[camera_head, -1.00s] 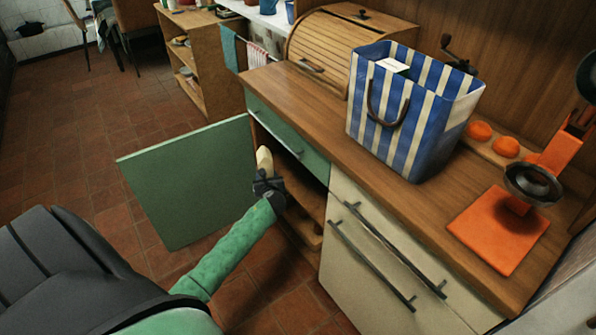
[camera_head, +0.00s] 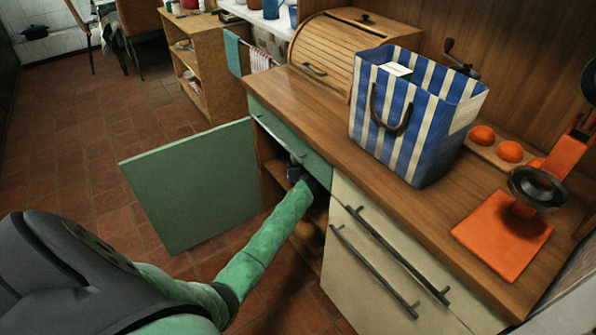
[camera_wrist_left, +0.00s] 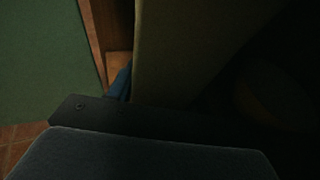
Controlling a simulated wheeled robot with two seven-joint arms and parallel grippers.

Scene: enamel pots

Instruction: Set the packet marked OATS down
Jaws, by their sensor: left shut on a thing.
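My left gripper (camera_head: 298,174) is inside the open cupboard, under the green drawer front, at the end of my green arm. It is shut on the packet. In the left wrist view the packet (camera_wrist_left: 185,50) is a dim, pale brownish face filling the upper middle, close to the camera. No OATS marking is readable. In the head view the packet is mostly hidden by the gripper and the cupboard front. I cannot tell whether its base touches a shelf. The cupboard (camera_head: 272,170) has wooden shelves inside. My right gripper is not in view.
The green cupboard door (camera_head: 190,185) stands wide open to the left. A green drawer front (camera_head: 290,140) is just above the opening. Cream drawers (camera_head: 375,260) adjoin on the right. A blue-striped bag (camera_head: 410,115) stands on the worktop. The cupboard interior is dark.

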